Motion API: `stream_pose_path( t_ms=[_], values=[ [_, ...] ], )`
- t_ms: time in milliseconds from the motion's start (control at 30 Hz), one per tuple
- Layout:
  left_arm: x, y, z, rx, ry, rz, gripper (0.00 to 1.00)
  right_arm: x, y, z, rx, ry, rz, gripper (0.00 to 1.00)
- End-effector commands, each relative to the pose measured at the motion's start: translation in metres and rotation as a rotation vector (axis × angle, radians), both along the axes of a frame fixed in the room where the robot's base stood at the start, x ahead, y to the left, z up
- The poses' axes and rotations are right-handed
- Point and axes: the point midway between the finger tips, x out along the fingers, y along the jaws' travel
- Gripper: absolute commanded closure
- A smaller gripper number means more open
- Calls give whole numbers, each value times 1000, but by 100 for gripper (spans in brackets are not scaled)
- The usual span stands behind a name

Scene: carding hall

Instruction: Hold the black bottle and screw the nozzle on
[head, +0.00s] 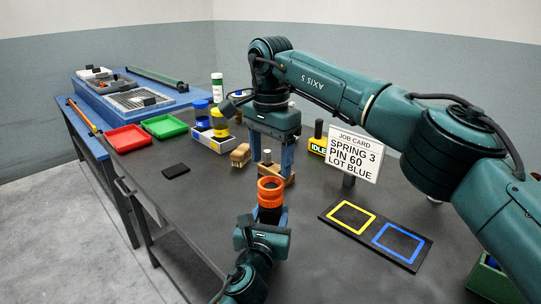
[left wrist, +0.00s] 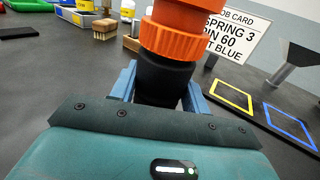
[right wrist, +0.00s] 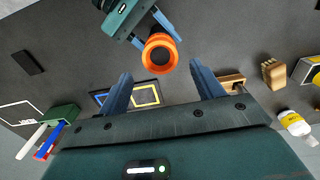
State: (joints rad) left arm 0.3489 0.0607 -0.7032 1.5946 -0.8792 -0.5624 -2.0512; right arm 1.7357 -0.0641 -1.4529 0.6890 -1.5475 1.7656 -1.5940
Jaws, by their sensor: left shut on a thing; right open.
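The black bottle (head: 268,216) is upright between the fingers of my left gripper (head: 270,222), which is shut on it. It also shows in the left wrist view (left wrist: 163,78). The orange nozzle (head: 270,190) sits on top of the bottle, in line with it. In the right wrist view the nozzle (right wrist: 158,54) is a ring with a dark centre. I cannot tell how tightly it is threaded. My right gripper (head: 270,160) is open and empty, beyond the bottle in the head view. In the right wrist view its fingers are apart, with the nozzle beyond them.
A wooden block (head: 288,179) with a grey peg stands by the right gripper. A wooden brush (head: 240,155) is left of it. Red (head: 128,138) and green trays (head: 164,126) are far left.

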Motion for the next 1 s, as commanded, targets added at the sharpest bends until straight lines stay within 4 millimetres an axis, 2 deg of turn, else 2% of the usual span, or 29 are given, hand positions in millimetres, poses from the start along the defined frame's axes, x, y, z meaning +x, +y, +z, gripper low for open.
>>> stream_pose_path(
  t_ms=[267,700,1000],
  values=[
    [0,0,0,0,1,0,100,0,0,-7,0,1,-2,34],
    [0,0,0,0,1,0,100,0,0,-69,-1,2,-3,34],
    [0,0,0,0,1,0,100,0,0,-81,0,0,-4,34]
  ],
)
